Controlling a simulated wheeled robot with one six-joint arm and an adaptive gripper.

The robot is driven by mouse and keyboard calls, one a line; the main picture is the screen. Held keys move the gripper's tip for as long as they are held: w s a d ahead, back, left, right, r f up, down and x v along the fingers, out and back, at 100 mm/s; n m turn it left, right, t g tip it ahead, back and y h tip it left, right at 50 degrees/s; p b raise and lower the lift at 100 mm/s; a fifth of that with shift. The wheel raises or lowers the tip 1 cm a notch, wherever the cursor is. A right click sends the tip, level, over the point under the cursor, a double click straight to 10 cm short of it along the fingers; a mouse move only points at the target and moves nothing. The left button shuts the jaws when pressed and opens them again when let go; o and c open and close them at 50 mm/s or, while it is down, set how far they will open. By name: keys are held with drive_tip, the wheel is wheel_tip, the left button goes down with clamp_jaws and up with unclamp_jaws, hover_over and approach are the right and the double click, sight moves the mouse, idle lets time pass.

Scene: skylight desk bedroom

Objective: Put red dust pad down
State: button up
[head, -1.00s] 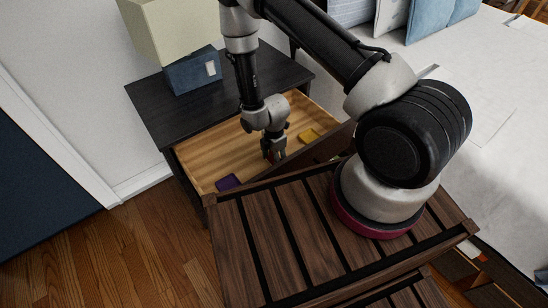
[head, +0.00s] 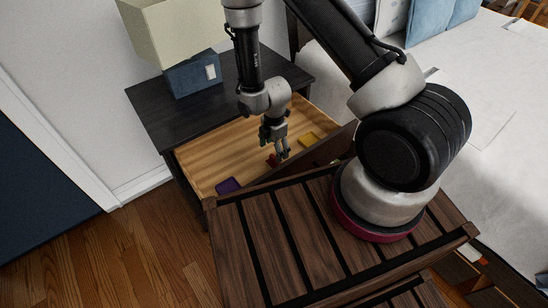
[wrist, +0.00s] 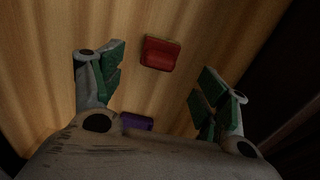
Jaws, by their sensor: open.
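The red dust pad (wrist: 160,54) lies flat on the wooden drawer floor in the wrist view, beyond and between my open fingertips, apart from both. In the head view the red pad (head: 271,160) shows only in part beside my gripper (head: 274,152), which hangs above the open drawer (head: 208,159). In the wrist view my gripper (wrist: 160,85) has its green-padded fingers spread wide with nothing between them.
A purple pad (head: 228,186) lies in the drawer's near left corner, and a yellow pad (head: 307,139) lies toward its right. The drawer front (head: 318,152) stands close to my gripper. A lamp (head: 192,75) stands on the dark nightstand (head: 150,107).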

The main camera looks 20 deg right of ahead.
wheel_tip(320, 180, up, 5)
drive_tip(key=shift+f, duration=0.15)
wheel_tip(320, 180, up, 12)
drive_tip(key=f+m+t, duration=0.1)
drive_tip(key=m, duration=0.3)
hover_over(274, 156)
drive_tip(key=w+d, duration=0.2)
drive_tip(key=s+d+r+m+t, duration=0.1)
drive_tip(key=d+r+m, duration=0.15)
drive_tip(key=r, duration=0.55)
drive_tip(key=s+d+r+m, duration=0.1)
drive_tip(key=d+r+m, duration=0.15)
drive_tip(key=r, duration=0.55)
drive_tip(key=s+d+r+m+t, duration=0.1)
drive_tip(key=s+d+r+m, duration=0.3)
drive_tip(key=s+r+m, duration=0.2)
drive_tip(key=s+d+r+m+t, duration=0.1)
drive_tip(key=s+d+r+m, duration=0.2)
drive_tip(key=s+r+m, duration=0.3)
drive_tip(key=s+r, duration=0.5)
drive_tip(key=s, duration=0.2)
drive_tip(key=shift+d+m, duration=0.3)
drive_tip(key=shift+d, duration=0.1)
